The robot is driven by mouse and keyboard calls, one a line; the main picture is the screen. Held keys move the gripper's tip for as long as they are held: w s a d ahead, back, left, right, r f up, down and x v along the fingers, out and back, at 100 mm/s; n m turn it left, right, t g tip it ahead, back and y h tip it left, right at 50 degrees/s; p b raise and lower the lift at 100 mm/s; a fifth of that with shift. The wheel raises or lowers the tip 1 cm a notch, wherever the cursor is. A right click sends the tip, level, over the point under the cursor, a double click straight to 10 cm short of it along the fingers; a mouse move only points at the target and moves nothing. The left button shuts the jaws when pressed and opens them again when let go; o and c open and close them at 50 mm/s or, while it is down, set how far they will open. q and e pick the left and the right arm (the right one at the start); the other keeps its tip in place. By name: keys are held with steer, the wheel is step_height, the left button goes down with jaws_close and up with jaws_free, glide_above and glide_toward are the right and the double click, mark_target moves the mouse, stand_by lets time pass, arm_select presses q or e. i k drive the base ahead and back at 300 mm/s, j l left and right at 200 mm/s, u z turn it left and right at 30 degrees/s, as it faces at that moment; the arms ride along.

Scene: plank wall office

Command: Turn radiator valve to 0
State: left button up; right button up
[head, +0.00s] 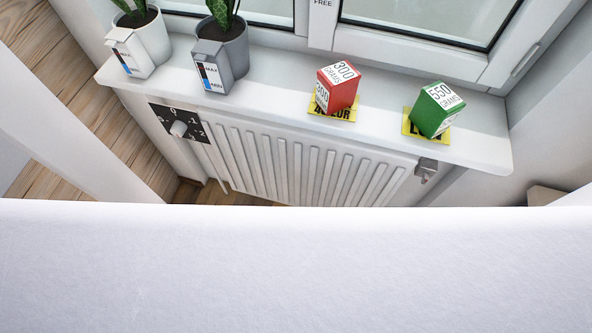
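The radiator valve (179,129) is a light grey knob on a dark dial plate (197,133) at the upper left end of the white radiator (290,160). White numerals ring the knob; a 0 seems to stand at the top and 1 and 2 to the right. I cannot tell which numeral the knob points to. The radiator hangs below the window sill (285,95), and its lower part is hidden by a large white surface. Neither of my grippers shows in the head view.
A large white surface (300,270) fills the lower picture. On the sill stand a white plant pot (150,40), a grey pot (225,55), a red 300-gram block (338,88) and a green 550-gram block (436,110) on yellow labels. A small grey fitting (426,168) is at the radiator's right.

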mark_target(179, 128)
steer(key=i+u, duration=0.75)
steer(key=k, duration=0.05)
